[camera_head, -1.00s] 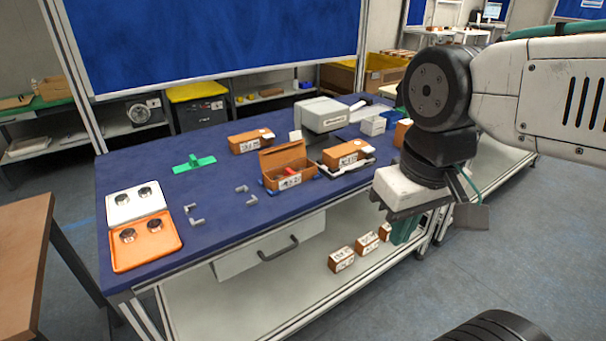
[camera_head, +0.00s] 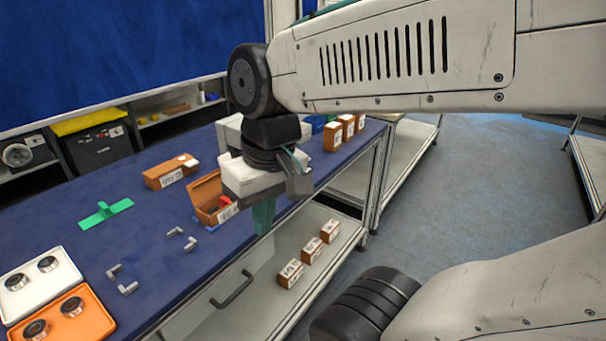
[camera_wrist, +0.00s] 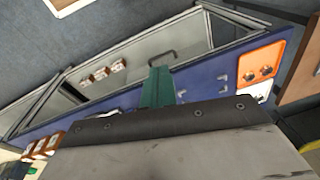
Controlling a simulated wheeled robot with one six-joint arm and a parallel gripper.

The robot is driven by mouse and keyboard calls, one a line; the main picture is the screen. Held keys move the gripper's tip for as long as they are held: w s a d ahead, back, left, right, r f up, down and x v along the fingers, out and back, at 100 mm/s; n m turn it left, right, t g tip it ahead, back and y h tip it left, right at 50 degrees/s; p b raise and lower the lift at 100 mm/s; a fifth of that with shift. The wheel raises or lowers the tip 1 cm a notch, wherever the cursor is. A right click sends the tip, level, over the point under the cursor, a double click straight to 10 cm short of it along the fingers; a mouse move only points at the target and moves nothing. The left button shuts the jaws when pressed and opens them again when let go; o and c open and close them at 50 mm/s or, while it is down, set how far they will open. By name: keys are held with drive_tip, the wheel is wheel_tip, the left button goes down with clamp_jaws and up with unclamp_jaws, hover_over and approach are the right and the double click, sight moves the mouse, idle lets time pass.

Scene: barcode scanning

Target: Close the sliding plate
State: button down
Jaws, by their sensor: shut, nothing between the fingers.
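I cannot tell for sure which part is the sliding plate. A green piece with an upright tab (camera_head: 105,212) lies flat on the blue table (camera_head: 150,240). A drawer (camera_head: 232,290) with a dark handle hangs under the table's front edge and looks pushed in. The handle also shows in the wrist view (camera_wrist: 162,55). My gripper (camera_head: 263,218) has green fingers, points down near the table's front edge, and is shut and empty. Its fingers also show in the wrist view (camera_wrist: 157,88). My wrist hides much of the grey-white machine (camera_head: 230,132) behind it.
An open orange box (camera_head: 208,197) stands just left of my gripper, with a closed box (camera_head: 171,172) behind it. Several orange boxes stand at the right end and on the lower shelf. A white tray (camera_head: 62,268) and an orange tray (camera_head: 88,322) lie at the left.

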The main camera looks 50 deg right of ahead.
drive_tip(key=w+d+f+m+t+y, duration=0.3)
drive_tip(key=w+d+m, duration=0.5)
drive_tip(key=w+d, duration=0.45)
drive_tip(key=s+d+f+m+t+h, duration=0.1)
drive_tip(key=s+d+f+m, duration=0.15)
drive_tip(key=d, duration=0.55)
drive_tip(key=s+d+f+m+t+h, duration=0.1)
drive_tip(key=d+f+m+t, duration=0.15)
drive_tip(key=d, duration=0.45)
drive_tip(key=s+d+f+m+t+h, duration=0.1)
drive_tip(key=d+m, duration=0.2)
drive_tip(key=d, duration=0.5)
drive_tip(key=w+r+x, duration=0.1)
drive_tip(key=x, duration=1.1)
drive_tip(key=shift+w+a+f, duration=0.25)
drive_tip(key=shift+a, duration=0.05)
drive_tip(key=shift+g, duration=0.25)
